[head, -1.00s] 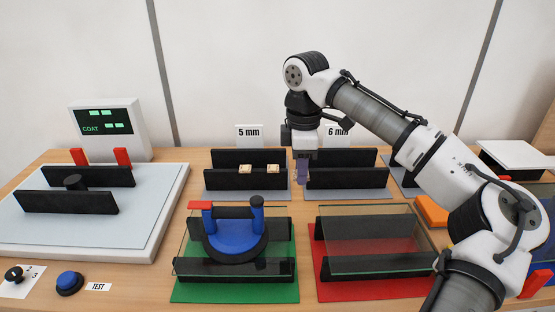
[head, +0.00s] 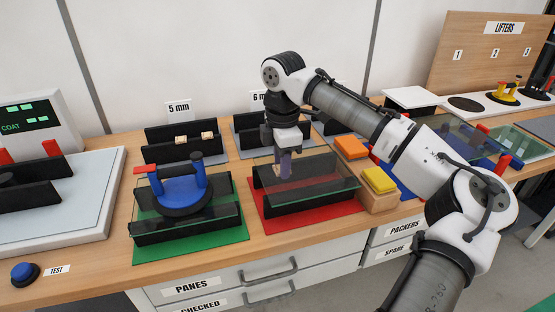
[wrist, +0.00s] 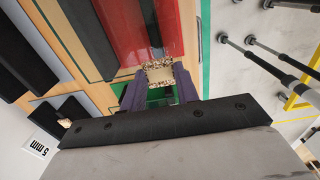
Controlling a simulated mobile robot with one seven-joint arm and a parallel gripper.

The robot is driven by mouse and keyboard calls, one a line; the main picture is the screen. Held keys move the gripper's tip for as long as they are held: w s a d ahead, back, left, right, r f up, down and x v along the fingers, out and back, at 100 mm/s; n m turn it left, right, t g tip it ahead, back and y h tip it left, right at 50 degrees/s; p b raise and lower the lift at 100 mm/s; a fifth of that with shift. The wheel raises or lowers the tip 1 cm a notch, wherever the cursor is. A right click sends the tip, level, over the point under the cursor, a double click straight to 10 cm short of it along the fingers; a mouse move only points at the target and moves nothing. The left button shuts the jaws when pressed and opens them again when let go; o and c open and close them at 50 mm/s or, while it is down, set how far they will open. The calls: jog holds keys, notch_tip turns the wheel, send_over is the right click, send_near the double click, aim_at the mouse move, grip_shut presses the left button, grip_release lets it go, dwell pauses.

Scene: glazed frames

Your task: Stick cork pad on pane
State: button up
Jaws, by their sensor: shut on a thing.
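My gripper (head: 284,175), with purple fingers, is shut on a small speckled tan cork pad (wrist: 159,74). It is over the back left part of the glass pane (head: 325,183) on black rails above the red mat (head: 265,210). I cannot tell whether the pad touches the glass. Two other tan pads (head: 181,140) sit at the 5 mm rack (head: 160,156).
Orange (head: 351,148) and yellow (head: 379,180) blocks stand right of the red mat, the yellow one on a wooden block. The 6 mm rack (head: 243,136) is behind my gripper. A coating tester (head: 35,125) stands left. A lifter shelf (head: 470,103) is at the back right.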

aim_at(281, 193)
jog(key=shift+p, duration=0.55)
jog(key=shift+f+b, duration=0.6)
jog(key=shift+f, duration=1.15)
jog(key=shift+f, duration=0.15)
jog(key=shift+f+b, duration=0.45)
jog(key=shift+f, duration=0.55)
jog(key=shift+f, duration=0.2)
jog(key=shift+f, duration=0.3)
